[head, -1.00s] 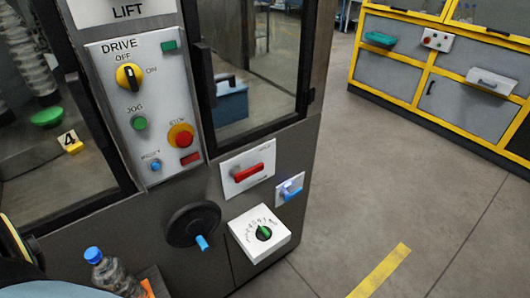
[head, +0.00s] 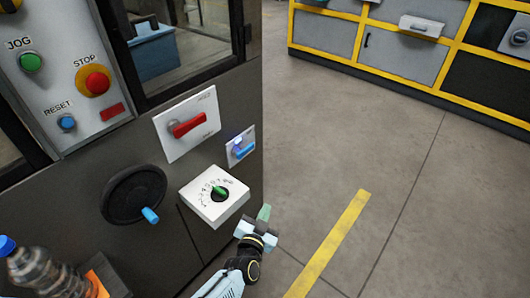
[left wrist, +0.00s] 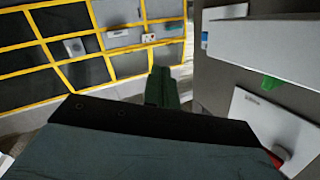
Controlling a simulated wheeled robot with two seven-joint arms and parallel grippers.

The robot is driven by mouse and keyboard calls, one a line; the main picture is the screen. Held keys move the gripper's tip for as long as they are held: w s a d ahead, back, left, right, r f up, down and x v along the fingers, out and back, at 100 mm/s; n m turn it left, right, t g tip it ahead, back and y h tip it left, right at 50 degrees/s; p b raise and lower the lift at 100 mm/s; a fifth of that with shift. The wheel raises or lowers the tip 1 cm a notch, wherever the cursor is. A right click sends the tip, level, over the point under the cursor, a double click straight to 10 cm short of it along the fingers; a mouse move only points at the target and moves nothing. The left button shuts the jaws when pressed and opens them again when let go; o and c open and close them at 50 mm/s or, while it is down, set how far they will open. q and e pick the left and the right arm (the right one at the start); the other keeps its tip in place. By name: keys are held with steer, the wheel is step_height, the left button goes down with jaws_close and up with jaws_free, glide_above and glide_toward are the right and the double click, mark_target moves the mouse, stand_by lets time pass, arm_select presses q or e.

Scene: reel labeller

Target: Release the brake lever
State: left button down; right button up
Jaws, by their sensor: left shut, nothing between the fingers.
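A red lever (head: 188,124) lies nearly level on a white plate on the machine front; its labels are too small to read. A smaller blue lever (head: 242,150) sits on a light plate to its right. I cannot tell by label which is the brake lever. My left gripper (head: 263,213), with green fingers, is shut and empty. In the picture it is below the blue lever and right of the dial box, apart from both levers. Its shut fingers show in the left wrist view (left wrist: 162,88). My right gripper is not in view.
A white dial box (head: 214,208) with a green knob juts out beside my left gripper. A black handwheel (head: 134,194) with a blue grip is left of it. A bottle (head: 45,272) stands lower left. Open floor with a yellow stripe (head: 328,245) lies right.

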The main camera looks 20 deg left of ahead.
arm_select(q)
steer(key=w+a+r+n+t+y+b, duration=0.2)
steer(key=w+r+n+y+b, duration=0.15)
steer(key=r+y, duration=0.4)
steer(key=w+a+r+n+t+y+b, duration=0.2)
steer(key=w+r+n+y+b, duration=0.15)
steer(key=r, duration=0.65)
steer(key=s+a+r+n+g+y+b, duration=0.4)
steer(key=a+r+n+g+y+b, duration=0.2)
steer(key=r+n+g+y, duration=0.3)
steer(key=n+g, duration=0.1)
steer(key=g, duration=0.2)
steer(key=shift+a, duration=0.25)
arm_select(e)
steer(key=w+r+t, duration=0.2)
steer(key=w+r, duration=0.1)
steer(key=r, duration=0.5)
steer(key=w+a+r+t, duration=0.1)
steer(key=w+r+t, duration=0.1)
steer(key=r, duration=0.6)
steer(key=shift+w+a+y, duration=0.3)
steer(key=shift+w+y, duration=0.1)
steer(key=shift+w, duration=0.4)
arm_select(q)
steer(key=shift+a, duration=0.1)
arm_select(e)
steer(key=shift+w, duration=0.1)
